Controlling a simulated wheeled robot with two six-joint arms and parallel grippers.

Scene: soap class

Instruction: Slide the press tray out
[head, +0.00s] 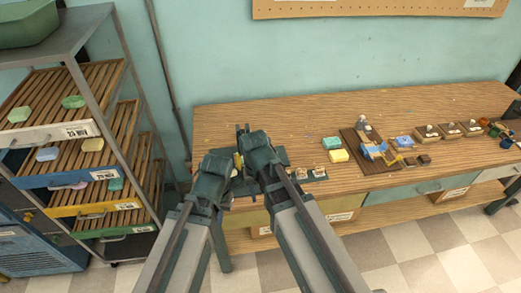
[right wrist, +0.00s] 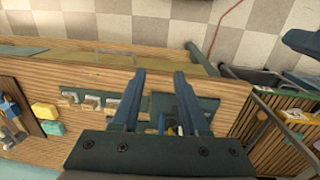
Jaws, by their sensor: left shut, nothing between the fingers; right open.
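The press is mostly hidden behind my grippers in the head view, and I cannot make out its tray there. In the right wrist view a dark green flat plate (right wrist: 203,106) lies on the bench beyond my right gripper (right wrist: 160,74); I cannot tell whether it is the press tray. My right gripper is open and empty, its fingers pointing over the bench's front edge. In the head view my right gripper (head: 243,130) is over the bench's left part. My left gripper (head: 232,168) is shut and empty close beside it, its tips partly hidden.
A dark mat (right wrist: 68,90) with several small stamps lies beside the plate. Green (head: 332,143) and yellow (head: 338,156) soaps and a wooden board (head: 352,142) are farther right on the bench (head: 290,112). A rack (head: 103,90) with slatted, labelled shelves stands left.

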